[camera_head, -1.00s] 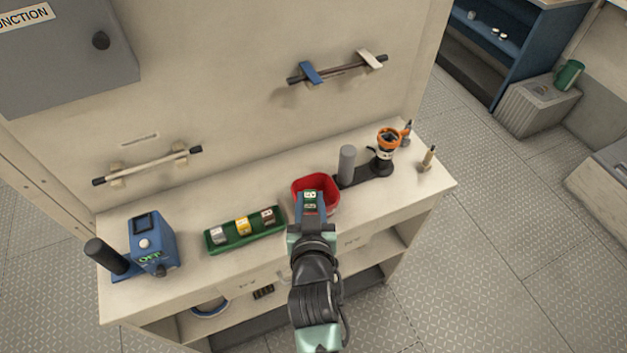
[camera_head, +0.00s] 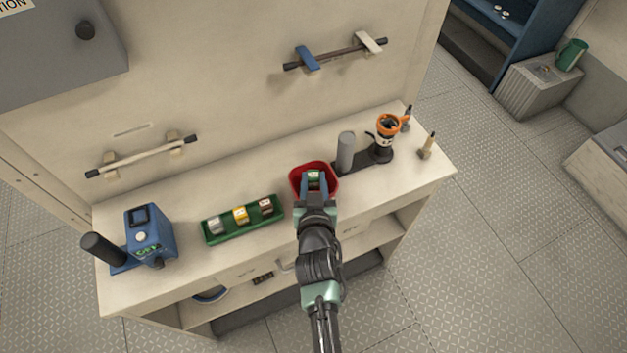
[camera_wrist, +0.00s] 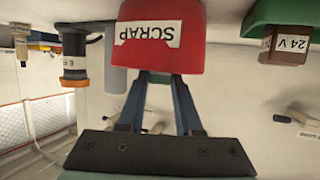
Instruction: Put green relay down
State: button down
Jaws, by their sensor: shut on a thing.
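The green relay (camera_head: 314,175) is a small block with a pale top. My gripper (camera_head: 314,182) is shut on it and holds it at the mouth of the red bin (camera_head: 298,184). In the wrist view, which looks upside down, the bin (camera_wrist: 185,55) carries a SCRAP label. There the blue-grey fingers pass behind the bin's rim, so their tips and most of the relay are hidden. I cannot tell whether the relay touches the bin's inside.
Left of the bin, a green tray (camera_head: 214,238) holds silver, yellow and brown relays. A blue device (camera_head: 150,236) stands at the bench's left. A grey post (camera_head: 345,152) and an orange-topped stand (camera_head: 387,125) are close on the bin's right.

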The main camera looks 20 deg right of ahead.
jog(key=shift+f+b, duration=0.65)
jog(key=c, duration=0.6)
grip_release()
jog(key=shift+r+p, duration=0.6)
jog(key=shift+p, duration=0.05)
jog(key=b+v, duration=0.1)
jog(key=v, duration=1.1)
jog(key=shift+b, duration=0.35)
